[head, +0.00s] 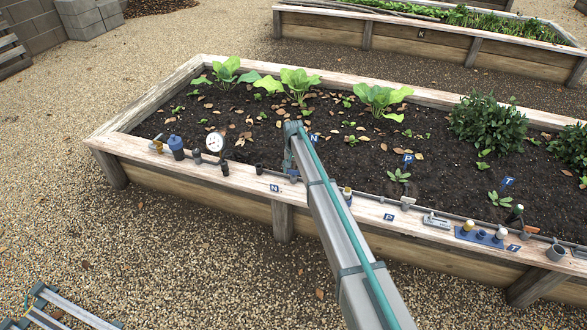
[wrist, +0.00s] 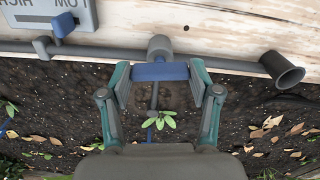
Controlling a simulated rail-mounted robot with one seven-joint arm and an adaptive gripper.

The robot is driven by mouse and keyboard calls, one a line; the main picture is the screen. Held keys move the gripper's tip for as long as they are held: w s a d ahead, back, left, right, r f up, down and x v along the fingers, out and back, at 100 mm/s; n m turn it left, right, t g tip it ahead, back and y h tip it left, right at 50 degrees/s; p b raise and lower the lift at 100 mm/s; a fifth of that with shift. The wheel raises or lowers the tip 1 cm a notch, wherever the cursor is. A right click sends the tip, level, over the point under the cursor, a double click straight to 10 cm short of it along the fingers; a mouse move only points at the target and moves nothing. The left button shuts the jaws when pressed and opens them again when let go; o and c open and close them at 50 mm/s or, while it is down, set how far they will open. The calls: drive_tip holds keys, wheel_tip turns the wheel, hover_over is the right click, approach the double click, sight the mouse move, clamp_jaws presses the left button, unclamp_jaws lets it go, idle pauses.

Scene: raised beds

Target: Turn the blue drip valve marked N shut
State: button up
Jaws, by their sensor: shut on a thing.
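The blue drip valve's bar handle (wrist: 160,71) sits in front of a round grey fitting (wrist: 160,48) on the pipe. In the wrist view the bar lies level, roughly in line with the pipe. My gripper (wrist: 160,76) is closed on it, one teal-grey finger at each end. In the head view the blue of the valve (head: 293,173) barely shows at the bed's front edge, mostly hidden by my arm.
A grey pipe (wrist: 220,64) runs along the board. A dark cup (wrist: 283,68) is to the right and a plate with a blue switch (wrist: 64,24) to the left. Leafy plants (head: 300,85) grow behind.

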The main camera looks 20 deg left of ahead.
drive_tip(key=shift+m, duration=0.8)
drive_tip(key=o, duration=1.1)
drive_tip(key=shift+o, duration=0.2)
wheel_tip(320, 180, up, 12)
drive_tip(key=shift+w, duration=0.1)
